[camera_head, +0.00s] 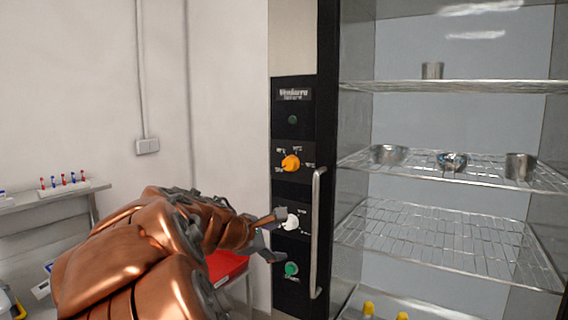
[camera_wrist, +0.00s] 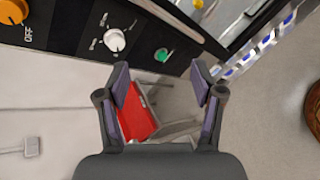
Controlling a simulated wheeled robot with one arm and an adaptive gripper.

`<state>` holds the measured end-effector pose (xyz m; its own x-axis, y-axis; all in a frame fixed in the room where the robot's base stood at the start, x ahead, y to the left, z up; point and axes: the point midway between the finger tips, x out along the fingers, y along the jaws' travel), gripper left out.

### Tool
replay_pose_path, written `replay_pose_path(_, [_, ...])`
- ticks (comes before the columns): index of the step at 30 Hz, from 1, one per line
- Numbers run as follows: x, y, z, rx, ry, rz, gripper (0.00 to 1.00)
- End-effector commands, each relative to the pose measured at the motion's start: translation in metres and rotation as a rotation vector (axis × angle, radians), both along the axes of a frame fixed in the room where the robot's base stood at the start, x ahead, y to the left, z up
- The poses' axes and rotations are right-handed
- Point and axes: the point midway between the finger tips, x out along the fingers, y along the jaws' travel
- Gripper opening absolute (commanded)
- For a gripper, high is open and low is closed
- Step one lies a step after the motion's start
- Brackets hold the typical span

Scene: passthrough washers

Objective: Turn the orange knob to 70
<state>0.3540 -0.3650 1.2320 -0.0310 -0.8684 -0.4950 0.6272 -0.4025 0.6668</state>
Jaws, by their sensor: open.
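The orange knob (camera_head: 291,163) is on the black control panel (camera_head: 286,240) left of the washer's door, with small white markings around it. It also shows at the top left corner of the wrist view (camera_wrist: 12,10), partly cut off, with "OFF" printed beside it. My gripper (camera_head: 279,236) is open and empty, in front of the panel by the white knob and below the orange knob. In the wrist view my gripper's two fingers (camera_wrist: 162,85) are spread wide with nothing between them. The orange knob lies outside the fingers, to the upper left.
A white knob (camera_head: 290,222) and a green button (camera_head: 291,269) sit lower on the panel. A vertical door handle (camera_head: 317,235) stands close right. A red bin (camera_head: 226,266) is behind my arm. Wire shelves (camera_head: 440,167) hold metal vessels behind glass.

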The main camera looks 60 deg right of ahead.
Motion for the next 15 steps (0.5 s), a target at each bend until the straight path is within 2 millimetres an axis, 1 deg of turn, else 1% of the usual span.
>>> replay_pose_path(1, [0.007, -0.023, 0.023, -0.074, 0.086, 0.029, 0.67])
replay_pose_path(3, [0.020, -0.049, 0.053, -0.173, 0.218, 0.084, 0.67])
replay_pose_path(6, [0.041, -0.079, 0.087, -0.291, 0.414, 0.155, 0.67])
replay_pose_path(9, [0.061, -0.101, 0.109, -0.377, 0.592, 0.214, 0.67])
replay_pose_path(12, [0.078, -0.114, 0.124, -0.439, 0.726, 0.257, 0.67])
replay_pose_path(15, [0.087, -0.123, 0.130, -0.471, 0.812, 0.282, 0.67])
